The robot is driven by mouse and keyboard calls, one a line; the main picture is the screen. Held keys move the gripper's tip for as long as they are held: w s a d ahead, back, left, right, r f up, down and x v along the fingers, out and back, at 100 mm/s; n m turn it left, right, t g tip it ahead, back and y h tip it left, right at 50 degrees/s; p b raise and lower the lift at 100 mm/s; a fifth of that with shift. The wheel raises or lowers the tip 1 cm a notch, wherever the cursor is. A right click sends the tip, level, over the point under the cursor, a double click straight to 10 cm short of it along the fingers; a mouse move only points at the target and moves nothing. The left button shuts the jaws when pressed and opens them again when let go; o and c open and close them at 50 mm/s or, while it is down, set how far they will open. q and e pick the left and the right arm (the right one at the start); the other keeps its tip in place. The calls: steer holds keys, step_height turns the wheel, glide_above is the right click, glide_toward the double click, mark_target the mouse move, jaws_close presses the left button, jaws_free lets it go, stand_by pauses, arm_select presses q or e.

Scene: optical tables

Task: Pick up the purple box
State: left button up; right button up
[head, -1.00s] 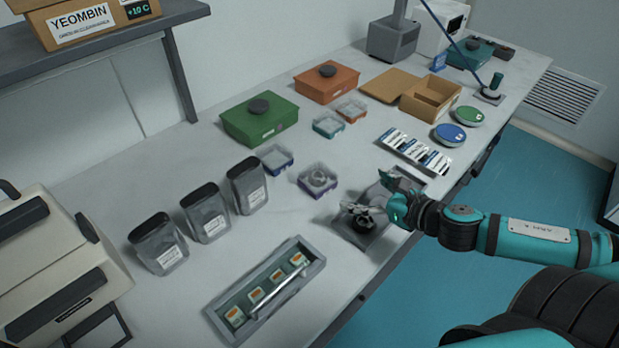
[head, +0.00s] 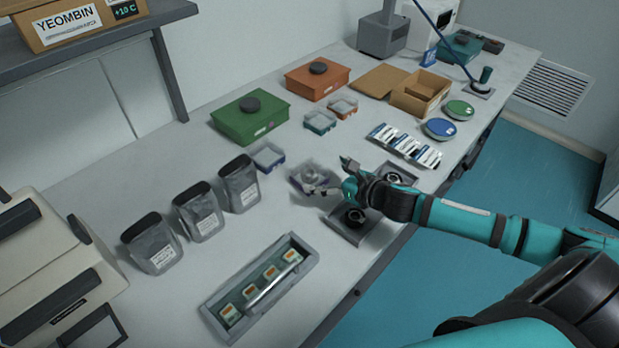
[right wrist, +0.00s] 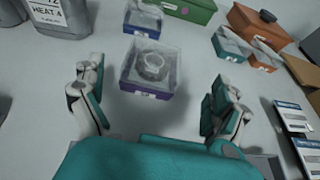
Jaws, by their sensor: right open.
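The purple box (head: 305,186) is a small clear-topped box with a purple base, on the table left of my right gripper (head: 334,178). In the right wrist view the purple box (right wrist: 146,91) stands upright just ahead of my right gripper (right wrist: 158,88), between the lines of its two spread fingers. The jaws are open and empty, and I see no contact. A round clear shape shows in the box. In the head view the fingers partly cover its right side. My left gripper is not in view.
A similar blue box (head: 268,157) stands just behind the purple box. Teal (head: 320,122) and orange (head: 344,106) small boxes stand farther back. Grey pouches (head: 239,184) are at left. A grey two-place holder (head: 352,232) lies under my right arm.

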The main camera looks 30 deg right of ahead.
mark_target(310, 170)
steer(key=shift+w+a+f, duration=0.15)
steer(key=shift+w+a, duration=0.05)
steer(key=shift+w, duration=0.3)
steer(key=shift+w+a, duration=0.15)
steer(key=shift+w, duration=0.15)
steer(key=p+x, duration=0.1)
steer(key=x, duration=0.3)
steer(key=shift+a+p, duration=0.35)
steer(key=shift+w, duration=0.2)
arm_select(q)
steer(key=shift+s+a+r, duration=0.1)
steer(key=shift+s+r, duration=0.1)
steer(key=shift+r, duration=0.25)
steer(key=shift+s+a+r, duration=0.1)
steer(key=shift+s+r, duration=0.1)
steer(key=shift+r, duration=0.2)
arm_select(e)
steer(key=c, duration=1.2)
